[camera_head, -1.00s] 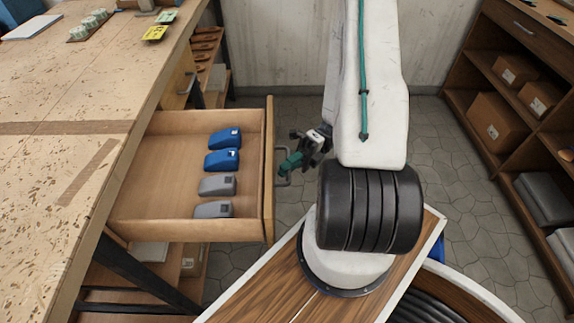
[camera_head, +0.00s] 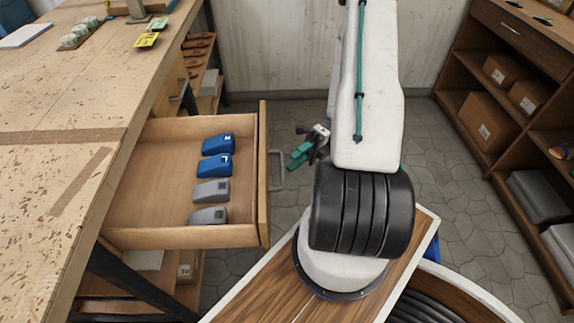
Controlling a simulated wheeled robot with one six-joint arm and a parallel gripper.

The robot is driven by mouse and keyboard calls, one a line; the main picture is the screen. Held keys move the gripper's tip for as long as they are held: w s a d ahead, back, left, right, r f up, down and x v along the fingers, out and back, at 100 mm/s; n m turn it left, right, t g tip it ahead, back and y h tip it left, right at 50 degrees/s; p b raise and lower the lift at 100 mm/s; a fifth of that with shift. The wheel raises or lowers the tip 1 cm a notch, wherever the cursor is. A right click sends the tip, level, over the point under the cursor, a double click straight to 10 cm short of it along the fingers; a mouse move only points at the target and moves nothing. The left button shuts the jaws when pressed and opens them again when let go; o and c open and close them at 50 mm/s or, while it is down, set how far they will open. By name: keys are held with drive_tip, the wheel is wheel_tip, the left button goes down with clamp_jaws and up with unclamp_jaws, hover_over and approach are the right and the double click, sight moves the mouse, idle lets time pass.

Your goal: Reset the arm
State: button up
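My arm rises from my wooden-topped base, and its white upper link runs up out of the top of the picture. My gripper (camera_head: 299,158) shows small, left of the white link, with dark parts and green fingers. It is to the right of the open drawer's handle (camera_head: 277,170), apart from it. The fingers are partly hidden and too small to tell whether they are apart. I see nothing clearly held in them.
The open drawer (camera_head: 185,237) holds two blue and two grey blocks, in a row. It sticks out from the workbench (camera_head: 60,180) at left. A shelf (camera_head: 470,72) with brown boxes stands at right. Tiled floor lies between, clear behind my arm.

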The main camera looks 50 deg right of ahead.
drive_tip(key=shift+d+f, duration=0.1)
drive_tip(key=shift+d, duration=0.75)
drive_tip(key=s+a+r+n+h, duration=0.1)
drive_tip(key=a+r+n+h, duration=0.4)
drive_tip(key=r+n, duration=0.4)
drive_tip(key=s+a+r+n+t+h, duration=0.1)
drive_tip(key=a+r+n+h, duration=0.5)
drive_tip(key=n, duration=0.8)
drive_tip(key=s+a+r+n+h, duration=0.3)
drive_tip(key=a+r+n+h, duration=0.3)
drive_tip(key=r+n, duration=0.5)
wheel_tip(320, 180, up, 2)
drive_tip(key=h, duration=0.2)
drive_tip(key=shift+r+t+h, duration=0.2)
drive_tip(key=shift+t+h, duration=0.1)
drive_tip(key=shift+t, duration=0.1)
